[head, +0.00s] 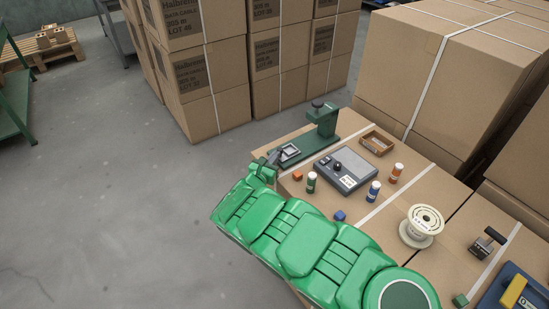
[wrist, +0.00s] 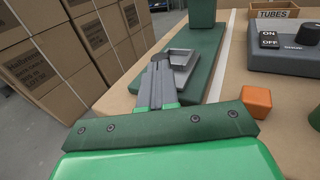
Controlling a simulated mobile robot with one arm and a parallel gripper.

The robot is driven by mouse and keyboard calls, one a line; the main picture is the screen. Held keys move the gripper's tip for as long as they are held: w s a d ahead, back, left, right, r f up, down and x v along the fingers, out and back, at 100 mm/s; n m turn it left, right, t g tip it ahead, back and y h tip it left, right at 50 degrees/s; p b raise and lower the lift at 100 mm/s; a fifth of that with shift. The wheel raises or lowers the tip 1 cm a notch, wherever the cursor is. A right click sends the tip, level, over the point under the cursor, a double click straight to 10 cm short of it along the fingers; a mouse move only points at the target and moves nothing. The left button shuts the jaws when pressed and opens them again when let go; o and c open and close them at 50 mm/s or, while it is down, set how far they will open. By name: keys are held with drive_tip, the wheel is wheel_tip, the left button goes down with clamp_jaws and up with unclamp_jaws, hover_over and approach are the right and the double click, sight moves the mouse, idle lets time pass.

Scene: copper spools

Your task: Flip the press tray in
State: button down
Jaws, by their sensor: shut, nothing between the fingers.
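The green press (head: 318,130) stands at the back left edge of the carton top. Its small grey press tray (head: 289,153) sits at the near end of the green base, outside the column. In the wrist view the tray (wrist: 184,72) is a grey frame lying on the base (wrist: 204,62). My gripper (head: 274,157) is shut and empty, at the tray's left side. In the wrist view its fingertips (wrist: 160,62) are right beside the tray's left edge; I cannot tell whether they touch. The fingers hide part of that edge.
A brown tubes box (head: 377,143) is behind. A white spool (head: 422,225) stands right. Open floor lies left.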

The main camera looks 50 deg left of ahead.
sight(282, 160)
drive_tip(key=shift+w, duration=0.2)
drive_tip(key=shift+w, duration=2.05)
drive_tip(key=shift+s+d, duration=0.2)
drive_tip(key=shift+s, duration=0.3)
drive_tip(key=v, duration=1.3)
